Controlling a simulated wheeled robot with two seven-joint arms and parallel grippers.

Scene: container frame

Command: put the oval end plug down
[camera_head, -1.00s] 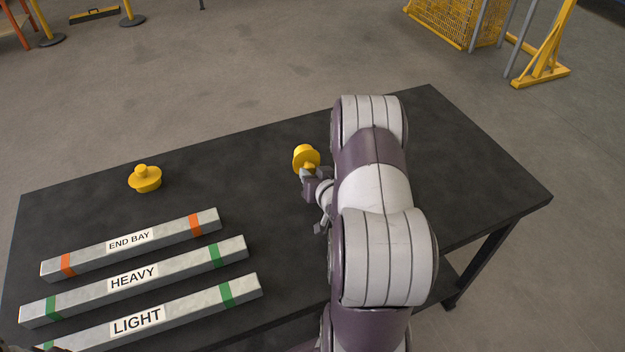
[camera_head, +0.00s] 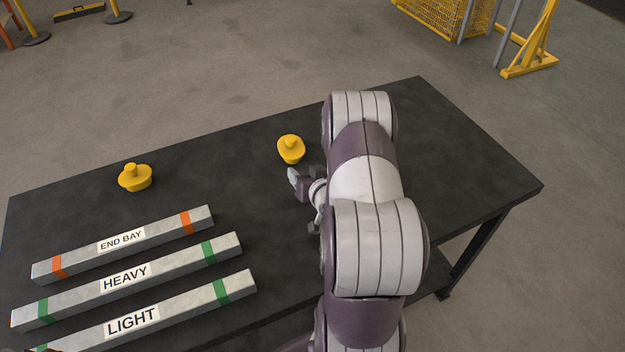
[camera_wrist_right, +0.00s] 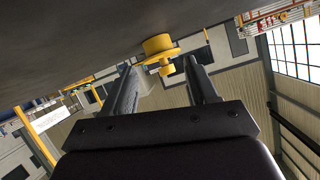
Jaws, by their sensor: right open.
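A yellow plug (camera_head: 291,149) with a round knob stands on the black table, knob up, just beyond my right gripper (camera_head: 298,178). In the right wrist view the same plug (camera_wrist_right: 158,46) rests against the table surface, its knob toward the gap between the fingertips. My right gripper (camera_wrist_right: 162,76) is open with its fingers apart and empty. A second yellow plug (camera_head: 135,178) stands farther left on the table. My left gripper is not in view.
Three grey bars lie on the black table (camera_head: 460,150) at the left: END BAY (camera_head: 150,236), HEAVY (camera_head: 170,265) and LIGHT (camera_head: 190,298). The table between the two plugs is bare. My right arm covers part of the table's right side.

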